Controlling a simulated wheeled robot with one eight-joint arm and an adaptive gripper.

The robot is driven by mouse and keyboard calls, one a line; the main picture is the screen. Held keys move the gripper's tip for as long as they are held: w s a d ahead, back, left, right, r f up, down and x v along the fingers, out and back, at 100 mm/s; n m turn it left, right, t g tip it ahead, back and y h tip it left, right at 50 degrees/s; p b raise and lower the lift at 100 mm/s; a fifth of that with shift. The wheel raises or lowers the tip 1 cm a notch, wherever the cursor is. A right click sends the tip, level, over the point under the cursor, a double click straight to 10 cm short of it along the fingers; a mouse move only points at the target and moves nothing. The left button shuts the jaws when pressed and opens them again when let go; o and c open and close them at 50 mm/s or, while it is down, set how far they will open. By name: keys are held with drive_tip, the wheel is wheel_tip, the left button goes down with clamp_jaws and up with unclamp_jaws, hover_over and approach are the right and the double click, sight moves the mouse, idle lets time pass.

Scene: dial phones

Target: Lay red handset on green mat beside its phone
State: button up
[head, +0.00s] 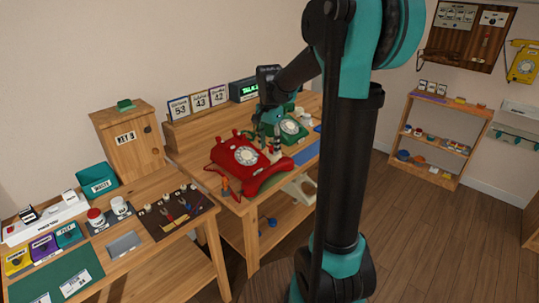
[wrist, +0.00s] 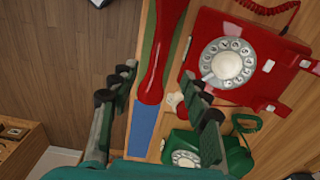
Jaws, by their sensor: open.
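The red handset (wrist: 160,52) lies lengthwise over a narrow green mat (wrist: 149,38), beside the red phone (wrist: 238,50) in the wrist view. Strips of green show along its sides. The red phone's cradle is empty, and a coiled red cord shows at its far side. My gripper (wrist: 158,82) is open, with its fingers apart on either side of the handset's near end; I cannot tell whether they touch it. In the head view my gripper (head: 269,148) hangs over the table by the red phone (head: 238,156), and the handset (head: 266,179) is at the phone's front side.
A green phone (wrist: 195,150) stands next to the red one, with a blue mat (wrist: 143,128) near it. A small orange object (head: 225,186) is by the red phone's left front corner. A side table with a tool tray (head: 172,228) stands at left. Floor at right is clear.

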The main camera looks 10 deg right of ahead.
drive_tip(key=s+d+f+n+t, duration=0.2)
drive_tip(key=s+f+n, duration=0.3)
drive_tip(key=s, duration=0.6)
drive_tip(key=s+d+f+n+t, duration=0.2)
drive_tip(key=s+f+n, duration=0.3)
drive_tip(key=s, duration=0.6)
drive_tip(key=shift+f+n, duration=0.4)
drive_tip(key=shift+f, duration=0.3)
